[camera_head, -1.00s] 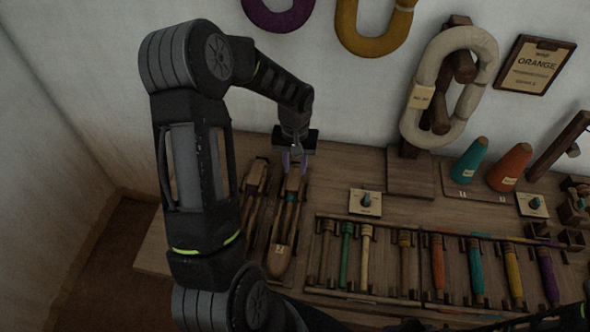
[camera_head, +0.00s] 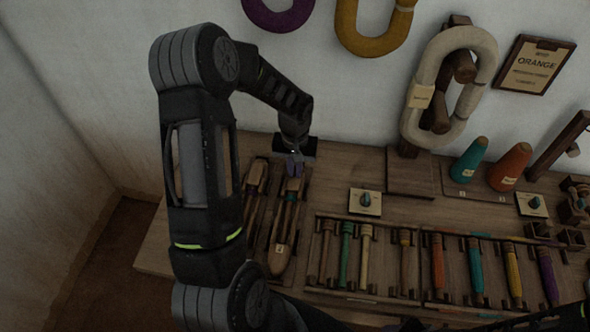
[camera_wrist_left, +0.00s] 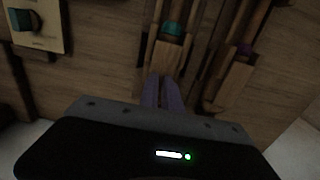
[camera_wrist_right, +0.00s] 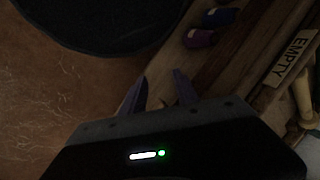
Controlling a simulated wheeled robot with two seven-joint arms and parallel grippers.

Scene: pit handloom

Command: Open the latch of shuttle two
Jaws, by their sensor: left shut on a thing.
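Two wooden shuttles lie side by side at the left of the bench, a left one (camera_head: 255,190) and a right one (camera_head: 279,250). The number on the right one's label is too small to read. My left gripper (camera_head: 294,168) is at the far end of the right shuttle, pointing down. In the left wrist view its fingers (camera_wrist_left: 162,92) are close together at that shuttle's wooden end block (camera_wrist_left: 171,58), shut on a small part hidden between them, apparently the latch. A teal piece (camera_wrist_left: 172,29) shows in this shuttle. My right gripper (camera_wrist_right: 160,90) is open and empty.
Teal (camera_head: 469,161) and orange (camera_head: 509,167) cones stand further right. The wall is close behind the bench.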

